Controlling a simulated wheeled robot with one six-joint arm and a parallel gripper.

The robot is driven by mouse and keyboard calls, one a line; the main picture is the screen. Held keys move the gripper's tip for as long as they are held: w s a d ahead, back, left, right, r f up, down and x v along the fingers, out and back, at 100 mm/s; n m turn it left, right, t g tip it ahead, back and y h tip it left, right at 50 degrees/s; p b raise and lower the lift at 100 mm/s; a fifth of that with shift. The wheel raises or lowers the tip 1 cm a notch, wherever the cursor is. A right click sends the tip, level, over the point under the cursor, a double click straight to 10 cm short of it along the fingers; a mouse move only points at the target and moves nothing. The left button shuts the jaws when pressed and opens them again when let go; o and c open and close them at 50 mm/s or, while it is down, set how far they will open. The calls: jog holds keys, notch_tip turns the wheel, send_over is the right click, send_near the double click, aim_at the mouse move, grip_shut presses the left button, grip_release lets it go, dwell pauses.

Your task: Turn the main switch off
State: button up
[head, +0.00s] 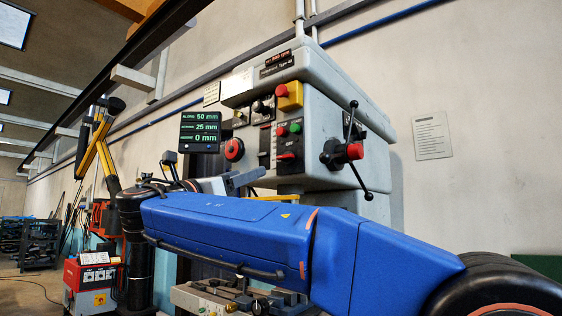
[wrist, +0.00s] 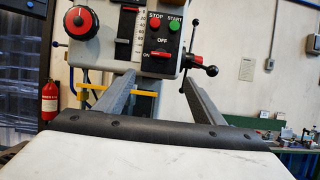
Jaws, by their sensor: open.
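The main switch appears to be the red handle on a black plate (wrist: 162,55) on the front of the grey machine head, below the red STOP and green START buttons, with a small "ON" mark at its left. The handle lies roughly level. The same red handle shows in the head view (head: 287,156). My gripper (wrist: 157,78) is open and empty. Its two grey fingers point at the machine, one to each side of the switch's lower part and apart from it. In the head view, my gripper (head: 262,174) is left of and below the switch.
A large red knob (wrist: 81,22) sits left of the switch. A lever handle with a red hub (head: 355,152) sticks out on the right. A yellow box with a red button (head: 290,96) is above. A yellow bar (wrist: 146,105) runs below the head.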

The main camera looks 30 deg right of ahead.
aim_at(283, 158)
jog(key=x, duration=1.7)
jog(key=shift+r, duration=0.35)
jog(key=shift+c, duration=0.2)
jog(key=c, duration=1)
